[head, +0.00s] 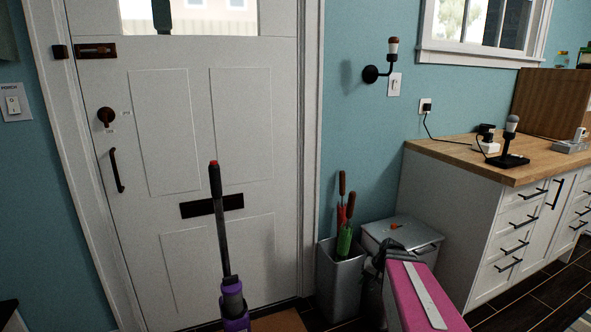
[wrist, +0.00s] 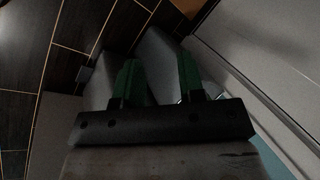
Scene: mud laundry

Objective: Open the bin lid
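The lidded bin (head: 402,232) is a grey box standing on the floor against the wall, left of the white cabinet. Its lid looks shut, and a small orange item (head: 396,226) lies on top. My gripper (head: 378,262) is in front of the bin, and my pink arm hides much of the bin's lower front. In the wrist view my gripper (wrist: 158,80) has two green fingers set apart, with nothing seen held between them. Grey bin-like surfaces (wrist: 152,52) show beyond the fingers, dim; I cannot tell which bin or whether anything touches.
A white cabinet (head: 445,215) with a wooden top stands right. A white door (head: 200,130) is left, with a purple stick vacuum (head: 233,300) before it. Dark tiled floor (head: 545,290) shows at lower right.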

